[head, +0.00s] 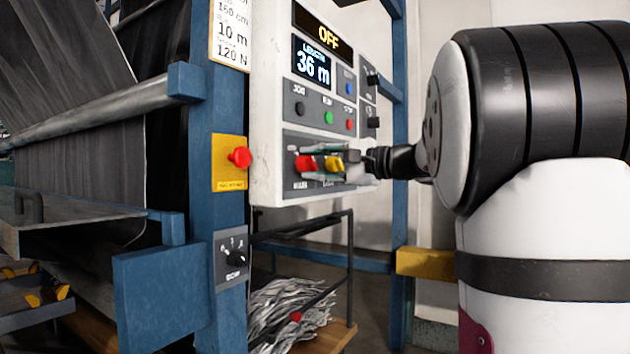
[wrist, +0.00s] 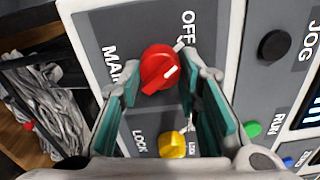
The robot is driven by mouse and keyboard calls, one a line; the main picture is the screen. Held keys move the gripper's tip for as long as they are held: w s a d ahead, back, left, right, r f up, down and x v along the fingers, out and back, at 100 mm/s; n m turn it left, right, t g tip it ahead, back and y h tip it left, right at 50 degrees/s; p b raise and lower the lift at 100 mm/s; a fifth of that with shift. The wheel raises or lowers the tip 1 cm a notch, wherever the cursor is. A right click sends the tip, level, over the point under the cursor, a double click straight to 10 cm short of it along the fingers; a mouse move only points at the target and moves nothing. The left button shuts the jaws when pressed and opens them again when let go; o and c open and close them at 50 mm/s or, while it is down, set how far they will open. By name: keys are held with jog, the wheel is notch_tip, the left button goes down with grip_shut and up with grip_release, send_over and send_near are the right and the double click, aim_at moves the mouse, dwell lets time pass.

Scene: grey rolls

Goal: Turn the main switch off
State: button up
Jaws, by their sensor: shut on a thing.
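The main switch is a red rotary knob with a white mark (wrist: 157,66) on the grey panel, beside the words MAIN and OFF in the wrist view. Its white mark points to the upper right in that view. In the head view the red knob (head: 304,163) shows at the lower left of the control box. My gripper (wrist: 163,84) has its green-padded fingers on either side of the red knob and is shut on it. My gripper (head: 318,162) partly covers the knob in the head view.
A yellow LOCK knob (wrist: 173,145) sits between my fingers, behind the red one. Black, green and red buttons (head: 328,117) are above. A red emergency button (head: 239,157) on a yellow plate and a black selector (head: 236,257) are on the blue post to the left.

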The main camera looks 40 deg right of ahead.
jog(key=shift+f+n+b, duration=0.1)
jog(key=shift+n+b, duration=0.6)
jog(key=shift+n, duration=0.1)
jog(key=o, duration=1.2)
jog(key=shift+c, duration=0.2)
jog(key=shift+s, duration=0.1)
jog(key=v, duration=1.1)
jog(key=shift+s+d, duration=0.15)
jog(key=shift+s, duration=0.25)
